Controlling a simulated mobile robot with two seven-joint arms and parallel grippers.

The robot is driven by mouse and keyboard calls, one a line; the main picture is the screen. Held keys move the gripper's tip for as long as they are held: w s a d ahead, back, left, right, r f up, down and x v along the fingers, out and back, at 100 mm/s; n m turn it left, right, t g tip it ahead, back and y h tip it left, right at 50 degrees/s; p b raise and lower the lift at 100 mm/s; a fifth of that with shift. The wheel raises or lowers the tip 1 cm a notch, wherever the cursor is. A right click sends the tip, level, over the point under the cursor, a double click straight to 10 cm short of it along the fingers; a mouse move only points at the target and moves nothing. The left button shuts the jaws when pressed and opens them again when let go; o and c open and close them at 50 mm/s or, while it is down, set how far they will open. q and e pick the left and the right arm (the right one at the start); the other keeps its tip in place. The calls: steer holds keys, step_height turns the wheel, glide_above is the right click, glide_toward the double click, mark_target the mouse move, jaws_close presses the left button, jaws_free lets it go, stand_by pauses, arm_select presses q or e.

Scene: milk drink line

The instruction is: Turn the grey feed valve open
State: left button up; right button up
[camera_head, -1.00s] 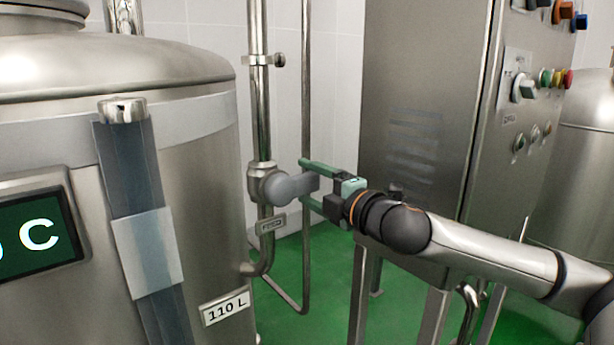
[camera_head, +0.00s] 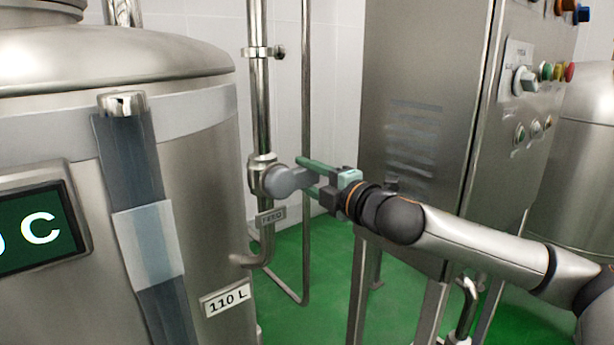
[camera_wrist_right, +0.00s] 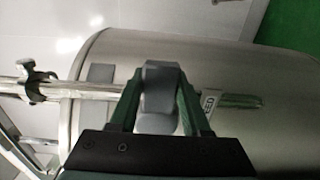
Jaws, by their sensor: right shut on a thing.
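The grey feed valve (camera_head: 284,181) sits on the vertical steel pipe beside the large tank in the head view. Its grey handle points to the right, toward my right gripper (camera_head: 311,178). My right gripper is shut on the handle, with one green finger on each side of it. In the right wrist view the grey handle (camera_wrist_right: 160,92) lies between the two fingers of the gripper (camera_wrist_right: 160,95). A small feed label (camera_head: 271,216) hangs below the valve, and it also shows in the wrist view (camera_wrist_right: 211,103). My left gripper is not in view.
The steel tank (camera_head: 205,160) with a dark display and a 110 L label (camera_head: 227,302) stands at the left. A steel control cabinet (camera_head: 415,110) with knobs and coloured buttons stands at the right, behind my right arm. Thin pipes run near the wall. The floor is green.

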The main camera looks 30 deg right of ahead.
jaws_close()
stand_by(0.8)
